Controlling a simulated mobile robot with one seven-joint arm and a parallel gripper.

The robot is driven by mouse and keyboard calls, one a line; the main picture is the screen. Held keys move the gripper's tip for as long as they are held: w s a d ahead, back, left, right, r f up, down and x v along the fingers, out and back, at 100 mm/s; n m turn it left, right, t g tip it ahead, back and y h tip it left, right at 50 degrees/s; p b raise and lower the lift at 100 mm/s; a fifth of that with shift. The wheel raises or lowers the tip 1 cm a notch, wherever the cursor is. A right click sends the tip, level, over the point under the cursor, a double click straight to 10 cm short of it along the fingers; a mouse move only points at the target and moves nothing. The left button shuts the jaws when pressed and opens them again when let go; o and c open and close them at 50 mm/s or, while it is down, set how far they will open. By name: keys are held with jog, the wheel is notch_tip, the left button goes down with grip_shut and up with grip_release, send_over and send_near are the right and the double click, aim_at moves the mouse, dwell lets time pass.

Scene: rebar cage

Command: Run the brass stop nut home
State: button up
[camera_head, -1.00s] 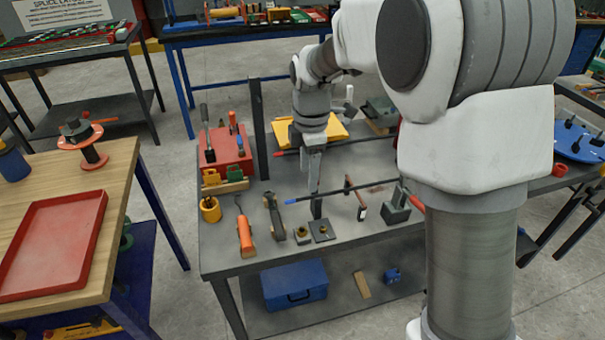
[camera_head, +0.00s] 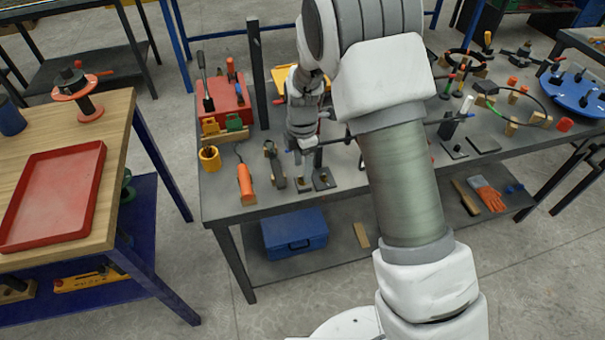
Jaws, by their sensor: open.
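My gripper (camera_head: 316,168) points down over the front middle of the grey workbench and is open; its fingertips are small and partly merge with the parts behind them. Just below it are a dark square plate (camera_head: 324,183) with a small brass-coloured piece on it and a small block (camera_head: 304,184) to its left. I cannot tell which brass piece is the stop nut, or whether the fingers touch one. A dark rod (camera_head: 337,141) with a blue end runs behind the gripper. My arm hides its middle.
On the bench (camera_head: 222,205) left of my gripper lie an orange-handled tool (camera_head: 246,186), a dark clamp-like tool (camera_head: 274,165) and a yellow cup (camera_head: 209,158). A red box (camera_head: 224,98) and a dark upright post (camera_head: 258,75) stand behind. A wooden table (camera_head: 118,125) stands left.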

jog(key=shift+f, duration=1.7)
grip_shut()
